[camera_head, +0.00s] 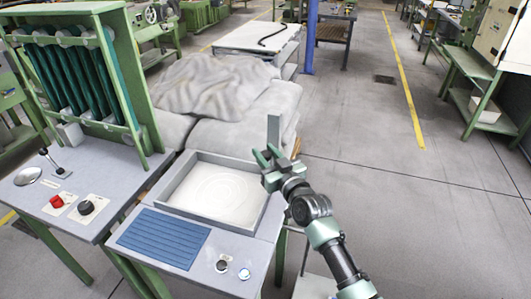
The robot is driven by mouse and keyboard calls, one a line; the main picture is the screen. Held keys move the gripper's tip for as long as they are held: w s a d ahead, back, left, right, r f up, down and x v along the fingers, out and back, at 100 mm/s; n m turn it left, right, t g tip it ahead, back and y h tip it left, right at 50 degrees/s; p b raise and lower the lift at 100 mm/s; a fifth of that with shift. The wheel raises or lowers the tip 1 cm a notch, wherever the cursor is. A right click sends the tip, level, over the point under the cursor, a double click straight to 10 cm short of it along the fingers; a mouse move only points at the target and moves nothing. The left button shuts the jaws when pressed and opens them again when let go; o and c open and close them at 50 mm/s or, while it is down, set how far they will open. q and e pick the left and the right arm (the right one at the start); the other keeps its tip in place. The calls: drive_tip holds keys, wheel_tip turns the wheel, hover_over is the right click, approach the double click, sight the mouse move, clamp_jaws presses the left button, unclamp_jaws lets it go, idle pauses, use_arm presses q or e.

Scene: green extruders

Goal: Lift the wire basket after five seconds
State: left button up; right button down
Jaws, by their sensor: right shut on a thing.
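No wire basket can be made out in the head view. A shallow grey tray (168,186) with a pale, white-looking inside stands on the front table. My right gripper (266,158) is at the tray's far right corner. It is shut on what looks like a grey upright piece (274,131) that rises above its fingers. The fingers and arm hide the lower end of this piece, so I cannot tell whether it joins the tray. My left gripper is not in view.
A blue slatted mat (164,238) and two round knobs lie in front of the tray. A green frame with dark green hoses (68,76) stands at the left. Grey sacks (243,132) under a crumpled cloth (215,84) are behind. The floor (400,190) at right is clear.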

wheel_tip(320, 180, up, 10)
drive_tip(key=p, duration=0.6)
drive_tip(key=shift+f, duration=0.1)
drive_tip(key=shift+w+r+p, duration=0.1)
drive_tip(key=shift+r+p, duration=0.35)
drive_tip(key=shift+p, duration=0.05)
drive_tip(key=c, duration=1)
unclamp_jaws()
drive_tip(key=shift+f, duration=0.1)
drive_tip(key=shift+f, duration=0.15)
drive_tip(key=shift+s+d, duration=0.15)
drive_tip(key=shift+s, duration=0.2)
drive_tip(key=shift+b+v, duration=0.65)
drive_tip(key=shift+v, duration=2.95)
